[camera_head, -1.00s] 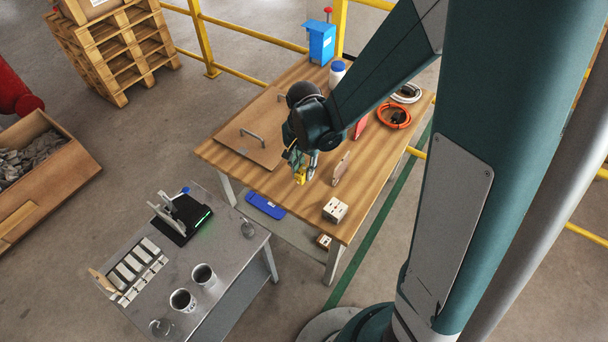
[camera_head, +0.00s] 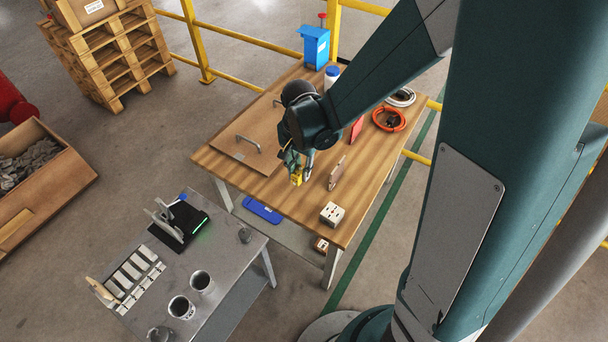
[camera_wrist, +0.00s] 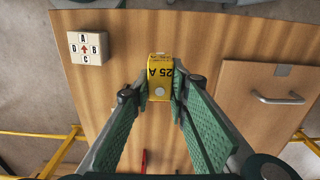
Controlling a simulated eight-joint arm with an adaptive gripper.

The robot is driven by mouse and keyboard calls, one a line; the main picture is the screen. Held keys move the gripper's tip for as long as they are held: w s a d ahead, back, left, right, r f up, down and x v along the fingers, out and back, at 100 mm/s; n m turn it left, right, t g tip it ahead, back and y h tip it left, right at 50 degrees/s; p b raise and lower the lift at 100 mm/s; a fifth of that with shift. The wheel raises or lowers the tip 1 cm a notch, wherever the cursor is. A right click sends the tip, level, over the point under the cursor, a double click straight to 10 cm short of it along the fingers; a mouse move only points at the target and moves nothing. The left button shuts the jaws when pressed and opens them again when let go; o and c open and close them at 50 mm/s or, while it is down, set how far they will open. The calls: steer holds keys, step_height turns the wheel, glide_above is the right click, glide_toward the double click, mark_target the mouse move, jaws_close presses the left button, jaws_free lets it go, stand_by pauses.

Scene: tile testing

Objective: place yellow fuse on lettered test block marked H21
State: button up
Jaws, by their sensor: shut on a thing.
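My gripper (camera_head: 301,175) is shut on the yellow fuse (camera_head: 296,181) above the wooden table. In the wrist view, the fuse (camera_wrist: 160,78) sits between the green-padded fingers of my gripper (camera_wrist: 160,92), and its label reads "25 A". A pale lettered block (camera_head: 332,214) stands near the table's front corner, to the right of and nearer than the gripper. In the wrist view, this block (camera_wrist: 87,47) is at upper left, apart from the fuse, with A, B, C, D around a red arrow. I cannot read an H21 mark on it.
An upright brown plate (camera_head: 337,173) stands right of my gripper. A board with handles (camera_head: 240,145) lies left. Orange cable (camera_head: 389,119), a white-and-blue bottle (camera_head: 331,77) and a blue box (camera_head: 315,46) are farther back. A grey table (camera_head: 222,262) with mugs stands at lower left.

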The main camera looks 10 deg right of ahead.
steer(key=s+d+r+p, duration=0.1)
steer(key=s+d+r, duration=0.3)
steer(key=s+d, duration=0.4)
steer(key=s, duration=0.3)
steer(key=shift+s+d+r, duration=0.15)
steer(key=shift+d+r, duration=0.1)
steer(key=shift+r, duration=0.15)
steer(key=b, duration=0.2)
glide_above(334, 210)
steer(key=shift+a+f, duration=0.1)
steer(key=shift+f, duration=2.85)
steer(key=shift+f, duration=0.1)
steer(key=shift+f+b, duration=0.65)
steer(key=shift+f, duration=1.35)
steer(key=shift+f, duration=0.15)
